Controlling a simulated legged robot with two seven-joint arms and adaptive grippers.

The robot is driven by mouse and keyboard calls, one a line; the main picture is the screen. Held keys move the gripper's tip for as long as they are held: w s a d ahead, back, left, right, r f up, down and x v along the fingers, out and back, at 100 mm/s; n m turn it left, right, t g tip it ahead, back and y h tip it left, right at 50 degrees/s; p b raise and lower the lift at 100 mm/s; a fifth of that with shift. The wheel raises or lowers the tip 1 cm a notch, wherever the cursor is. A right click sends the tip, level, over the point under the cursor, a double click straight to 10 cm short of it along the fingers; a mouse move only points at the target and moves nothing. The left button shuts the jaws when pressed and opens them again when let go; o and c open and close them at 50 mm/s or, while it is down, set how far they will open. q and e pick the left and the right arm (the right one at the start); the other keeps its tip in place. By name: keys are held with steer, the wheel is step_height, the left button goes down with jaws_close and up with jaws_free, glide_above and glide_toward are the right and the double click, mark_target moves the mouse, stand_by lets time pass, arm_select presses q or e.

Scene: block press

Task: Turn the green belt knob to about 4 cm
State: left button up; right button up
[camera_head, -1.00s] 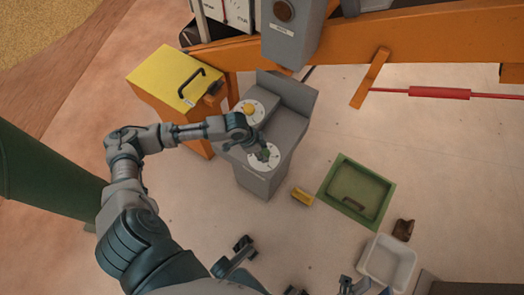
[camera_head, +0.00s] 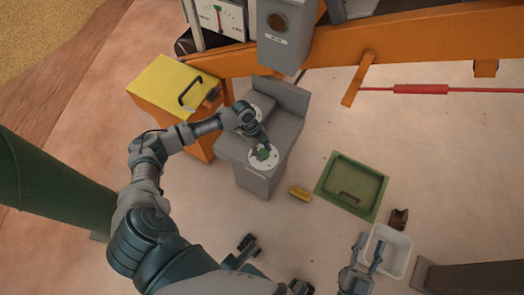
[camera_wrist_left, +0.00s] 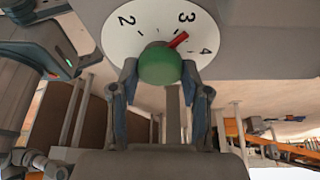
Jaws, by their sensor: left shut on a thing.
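The green knob (camera_wrist_left: 160,66) sits on a white dial (camera_wrist_left: 117,43) with the numbers 2, 3 and 4 in the left wrist view. Its red pointer (camera_wrist_left: 178,41) lies between 3 and 4. My left gripper (camera_wrist_left: 158,82) has a finger on each side of the knob and is shut on it. In the head view my left gripper (camera_head: 259,145) reaches down onto the dial on the grey console (camera_head: 268,182), partly hiding the knob. My right gripper (camera_head: 368,250) is open and empty at the lower right, by a white bin.
A yellow-topped orange box (camera_head: 172,84) stands left of the console. The white bin (camera_head: 399,263) and a brown piece (camera_head: 399,218) are at lower right. An orange beam (camera_head: 420,43) crosses above.

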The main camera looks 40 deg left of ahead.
arm_select(q)
steer(key=shift+w+m+g, duration=0.1)
steer(key=shift+m+g, duration=0.2)
steer(key=shift+m, duration=0.6)
steer(key=m+g, duration=0.1)
steer(key=m, duration=0.1)
steer(key=shift+f+m+b, duration=0.1)
steer(key=shift+m+b, duration=0.2)
steer(key=shift+m, duration=0.1)
steer(key=shift+w+m+g+y, duration=0.1)
steer(key=shift+m+g+y, duration=0.3)
steer(key=shift+m, duration=0.7)
steer(key=shift+m+g+y+b, duration=0.3)
steer(key=shift+m+g+b, duration=0.1)
steer(key=shift+m, duration=0.8)
arm_select(e)
steer(key=shift+s+r+t, duration=0.25)
steer(key=shift+r+t, duration=0.4)
steer(key=shift+r, duration=0.1)
steer(key=shift+s+r+t, duration=0.2)
steer(key=shift+r+t, duration=0.45)
steer(key=shift+r, duration=0.1)
steer(key=shift+f, duration=0.15)
arm_select(q)
steer(key=o, duration=1.1)
arm_select(e)
steer(key=shift+f, duration=0.1)
